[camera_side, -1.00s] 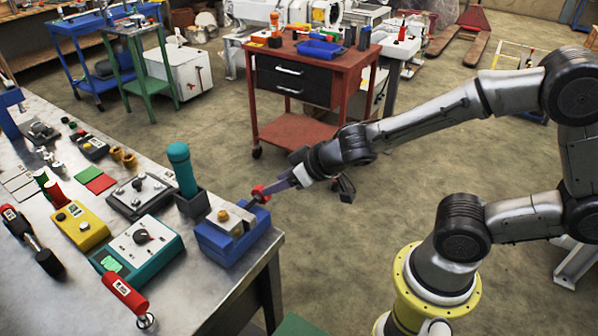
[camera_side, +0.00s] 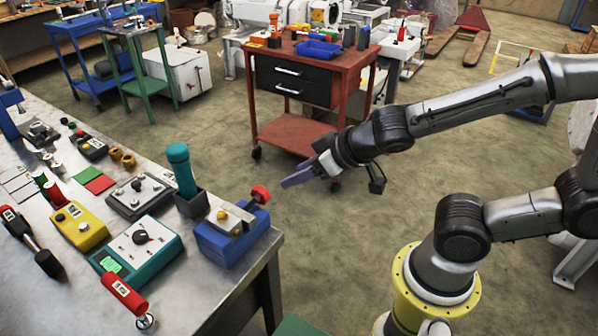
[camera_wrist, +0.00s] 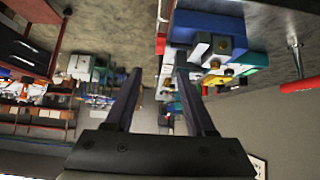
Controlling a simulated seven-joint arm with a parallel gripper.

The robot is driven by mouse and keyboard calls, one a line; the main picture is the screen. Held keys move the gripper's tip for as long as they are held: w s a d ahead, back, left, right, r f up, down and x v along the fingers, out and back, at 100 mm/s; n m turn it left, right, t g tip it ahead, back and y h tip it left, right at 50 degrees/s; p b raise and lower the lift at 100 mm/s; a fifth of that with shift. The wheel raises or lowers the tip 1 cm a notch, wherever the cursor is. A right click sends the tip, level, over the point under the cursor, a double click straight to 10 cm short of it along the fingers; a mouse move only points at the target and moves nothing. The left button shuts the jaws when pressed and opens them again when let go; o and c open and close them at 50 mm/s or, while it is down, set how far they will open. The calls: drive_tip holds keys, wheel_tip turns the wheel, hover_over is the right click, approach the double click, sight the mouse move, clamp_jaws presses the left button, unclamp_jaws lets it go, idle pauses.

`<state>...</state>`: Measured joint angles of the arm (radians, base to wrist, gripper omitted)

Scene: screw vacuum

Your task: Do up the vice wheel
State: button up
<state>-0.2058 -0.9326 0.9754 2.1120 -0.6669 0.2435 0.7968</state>
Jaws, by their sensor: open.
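The vice (camera_side: 228,240) is a blue body with grey jaws and a brass-coloured piece, at the right end of the bench. Its red wheel (camera_side: 261,194) sticks out on a dark screw at the vice's back right. My gripper (camera_side: 289,181) is off the bench, just right of the wheel and apart from it. Its purple-grey fingers are open and hold nothing. In the wrist view, the fingers (camera_wrist: 158,74) stand apart, with the red wheel (camera_wrist: 160,45) beyond their tips and the blue vice (camera_wrist: 238,32) at upper right.
A teal holder tool with a dark base (camera_side: 182,172) stands close left of the vice. A teal control box (camera_side: 140,245), a yellow box (camera_side: 80,228) and red-handled tools crowd the bench. A red cart (camera_side: 310,145) stands behind.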

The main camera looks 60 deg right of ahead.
sight(261, 189)
drive_tip(key=w+r+g, duration=0.4)
drive_tip(key=w, duration=0.1)
drive_tip(key=shift+g, duration=0.3)
drive_tip(key=x, duration=1.4)
drive_tip(key=shift+f, duration=0.25)
drive_tip(key=shift+c, duration=0.2)
drive_tip(key=shift+s, duration=0.1)
clamp_jaws()
